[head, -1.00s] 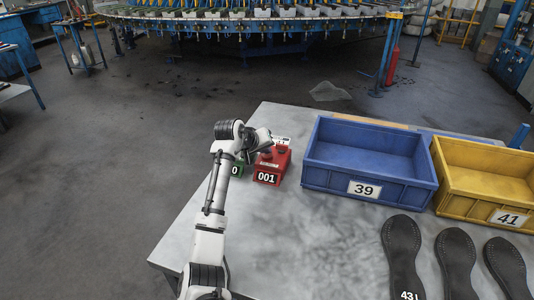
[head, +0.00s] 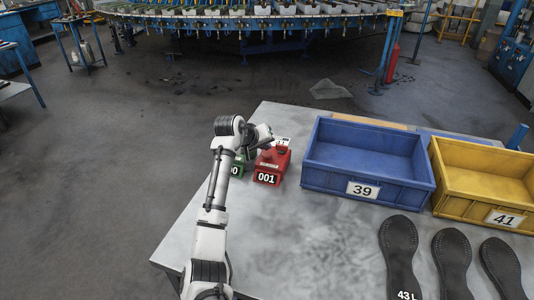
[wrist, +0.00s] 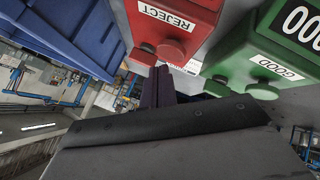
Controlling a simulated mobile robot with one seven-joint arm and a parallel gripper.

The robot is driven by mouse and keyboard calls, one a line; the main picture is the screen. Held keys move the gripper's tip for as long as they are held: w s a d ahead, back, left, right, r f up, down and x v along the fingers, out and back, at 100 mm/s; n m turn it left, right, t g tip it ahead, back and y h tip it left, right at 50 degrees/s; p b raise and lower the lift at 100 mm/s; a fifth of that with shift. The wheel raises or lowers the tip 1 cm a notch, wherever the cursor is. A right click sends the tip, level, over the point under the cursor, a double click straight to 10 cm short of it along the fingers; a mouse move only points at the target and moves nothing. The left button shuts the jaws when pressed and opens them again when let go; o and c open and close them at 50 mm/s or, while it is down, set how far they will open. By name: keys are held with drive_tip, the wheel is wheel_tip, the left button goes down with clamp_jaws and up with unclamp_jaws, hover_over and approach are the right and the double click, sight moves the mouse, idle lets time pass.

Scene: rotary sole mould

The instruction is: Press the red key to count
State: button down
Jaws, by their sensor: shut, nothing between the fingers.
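The red counter (head: 267,172) stands on the table and its display reads 001. In the wrist view the green counter (wrist: 270,55), labelled GOOD, reads 000. My gripper (wrist: 159,82) is shut and empty, its fingers close to the red key. I cannot tell whether they touch it.
A blue crate (head: 325,173) marked 39 stands right of the counters, with a yellow crate (head: 465,201) marked 41 beyond it. Several dark soles (head: 398,250) lie at the table's front right. The grey tabletop (head: 300,240) in front of the counters is clear.

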sight(265, 156)
drive_tip(key=shift+r+p, duration=2.2)
drive_tip(key=shift+r, duration=0.4)
drive_tip(key=shift+f, duration=0.1)
